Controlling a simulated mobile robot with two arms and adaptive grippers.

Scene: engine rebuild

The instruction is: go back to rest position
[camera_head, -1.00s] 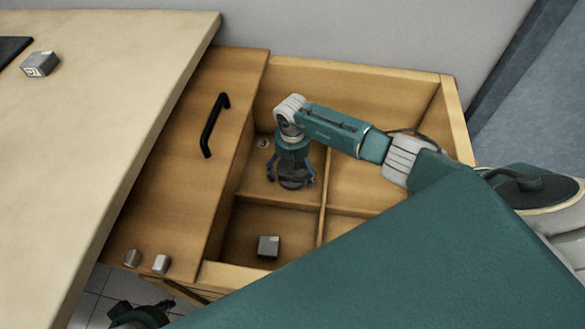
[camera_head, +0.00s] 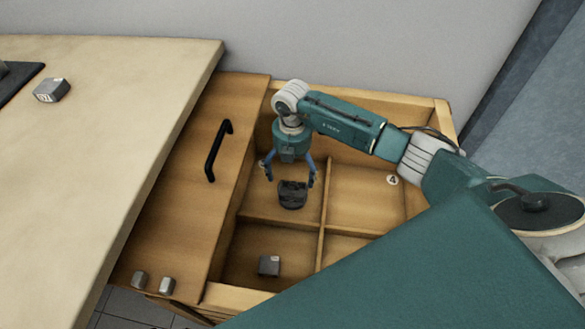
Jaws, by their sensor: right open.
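My right gripper (camera_head: 290,174) hangs over the back left compartment of the open wooden drawer (camera_head: 352,98). Its blue fingers are spread wide, with nothing held between them. A dark round part (camera_head: 292,196) lies in that compartment, just below the fingertips and apart from them. My left gripper is not in view.
A grey metal block (camera_head: 269,265) lies in the front left compartment. The pale worktop (camera_head: 110,130) at left holds another grey block (camera_head: 51,90).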

